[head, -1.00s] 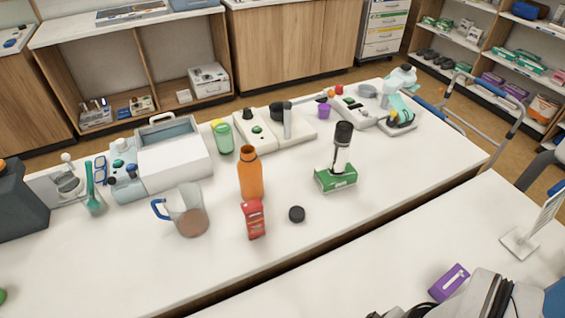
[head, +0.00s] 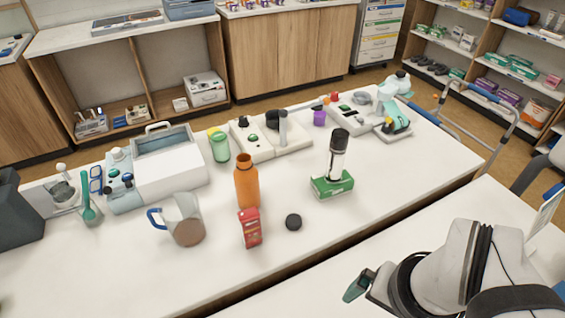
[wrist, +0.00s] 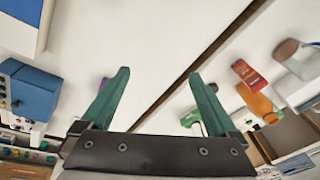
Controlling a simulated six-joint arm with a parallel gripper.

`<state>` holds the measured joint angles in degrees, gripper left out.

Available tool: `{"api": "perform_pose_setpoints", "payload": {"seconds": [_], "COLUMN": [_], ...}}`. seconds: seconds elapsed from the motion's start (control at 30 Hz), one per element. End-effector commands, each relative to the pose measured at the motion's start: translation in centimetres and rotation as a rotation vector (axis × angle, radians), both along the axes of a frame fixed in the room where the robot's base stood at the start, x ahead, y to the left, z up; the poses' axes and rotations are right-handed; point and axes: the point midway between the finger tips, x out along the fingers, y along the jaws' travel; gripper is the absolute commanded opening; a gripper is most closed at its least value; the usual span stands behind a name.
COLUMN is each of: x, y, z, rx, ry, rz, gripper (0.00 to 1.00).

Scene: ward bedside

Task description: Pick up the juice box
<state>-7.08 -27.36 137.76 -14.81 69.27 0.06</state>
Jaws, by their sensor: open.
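The juice box (head: 250,228) is a small red carton. It stands upright on the far white table in the head view, just in front of an orange bottle (head: 246,184). In the wrist view the juice box (wrist: 247,73) shows at the upper right, beyond my right finger. My gripper (wrist: 158,88) is open, with two green fingers apart and nothing between them but table surface and the gap. In the head view one green fingertip (head: 358,285) shows low at the right, over the near table and well away from the juice box.
A black cap (head: 293,222) lies right of the juice box. A clear jug (head: 186,222) with a blue handle stands to its left. A gap separates the two tables. The far table's front left is clear.

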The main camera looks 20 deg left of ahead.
Motion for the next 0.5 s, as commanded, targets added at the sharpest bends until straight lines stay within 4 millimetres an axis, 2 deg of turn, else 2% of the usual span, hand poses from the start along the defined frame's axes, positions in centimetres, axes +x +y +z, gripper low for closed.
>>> {"api": "perform_pose_setpoints", "payload": {"seconds": [0.17,0.27,0.3,0.37,0.4,0.47,0.5], "x": [6.6,10.7,12.2,14.0,14.7,14.6,13.8], "y": [3.4,7.6,10.0,14.4,17.8,23.1,26.3], "z": [-1.1,-1.3,-1.2,-0.9,-0.4,0.5,1.3], "rx": [-0.037,-0.031,-0.020,0.013,0.047,0.113,0.165], "ry": [-0.230,-0.417,-0.507,-0.662,-0.775,-0.948,-1.058], "rz": [0.218,0.373,0.446,0.563,0.646,0.767,0.840], "gripper": [0.95,0.95,0.95,0.95,0.95,0.95,0.95]}}
